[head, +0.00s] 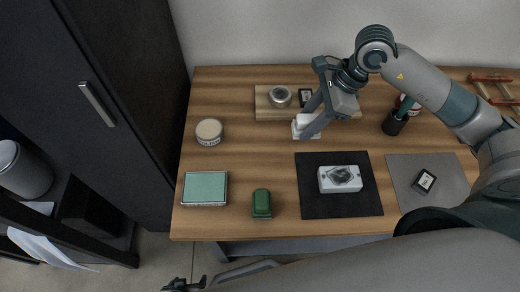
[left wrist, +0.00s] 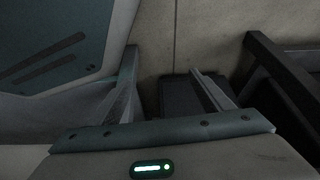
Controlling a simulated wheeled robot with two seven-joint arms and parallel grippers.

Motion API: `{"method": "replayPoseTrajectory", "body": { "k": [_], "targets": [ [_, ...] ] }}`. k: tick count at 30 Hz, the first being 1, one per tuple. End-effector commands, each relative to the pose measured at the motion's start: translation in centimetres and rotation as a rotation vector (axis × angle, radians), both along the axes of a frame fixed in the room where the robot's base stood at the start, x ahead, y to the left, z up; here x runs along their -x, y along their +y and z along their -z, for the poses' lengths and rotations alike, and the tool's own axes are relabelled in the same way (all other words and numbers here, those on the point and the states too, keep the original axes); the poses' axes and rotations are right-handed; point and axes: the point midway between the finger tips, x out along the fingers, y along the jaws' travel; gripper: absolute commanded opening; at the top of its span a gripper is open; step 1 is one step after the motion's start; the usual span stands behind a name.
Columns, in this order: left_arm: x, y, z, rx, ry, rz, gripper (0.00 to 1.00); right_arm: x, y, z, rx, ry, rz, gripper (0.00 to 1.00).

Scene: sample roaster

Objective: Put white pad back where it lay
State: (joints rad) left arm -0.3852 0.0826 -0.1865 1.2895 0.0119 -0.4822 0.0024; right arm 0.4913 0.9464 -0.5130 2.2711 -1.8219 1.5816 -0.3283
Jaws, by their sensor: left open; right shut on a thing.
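The white pad (head: 298,130) is between the fingers of my right gripper (head: 308,121), at the front edge of the wooden board (head: 268,112) in the head view. My right gripper is shut on it and partly covers it. I cannot tell whether the pad touches the table or hangs just above it. My left gripper (head: 185,285) is low at the bottom edge of the head view, off the table's front. In the left wrist view its fingers (left wrist: 170,95) are apart with nothing between them.
A round tin (head: 209,131), a teal box (head: 204,188) and a green object (head: 262,204) stand at left. A white device (head: 340,179) lies on a black mat (head: 315,207). A grey mat (head: 403,172) bears a small dark device (head: 424,182). A metal dish (head: 280,96) sits on the board.

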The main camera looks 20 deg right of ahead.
Motion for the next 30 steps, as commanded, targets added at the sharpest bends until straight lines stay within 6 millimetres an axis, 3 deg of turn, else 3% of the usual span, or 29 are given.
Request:
{"method": "replayPoseTrajectory", "body": {
  "k": [11,24,30],
  "targets": [
    [-0.4,-0.1,-0.6,0.004,-0.024,0.002,0.73,-0.6,1.5,0.7,-0.003,0.001,-0.004,0.14],
    [-1.8,-2.3,-2.1,0.044,-0.153,0.02,0.73,-3.5,8.6,5.2,-0.004,0.003,-0.004,0.14],
    [-2.2,-2.8,-2.5,0.056,-0.189,0.024,0.73,-4.4,10.5,6.7,-0.001,0.001,-0.003,0.14]
  ]
}}
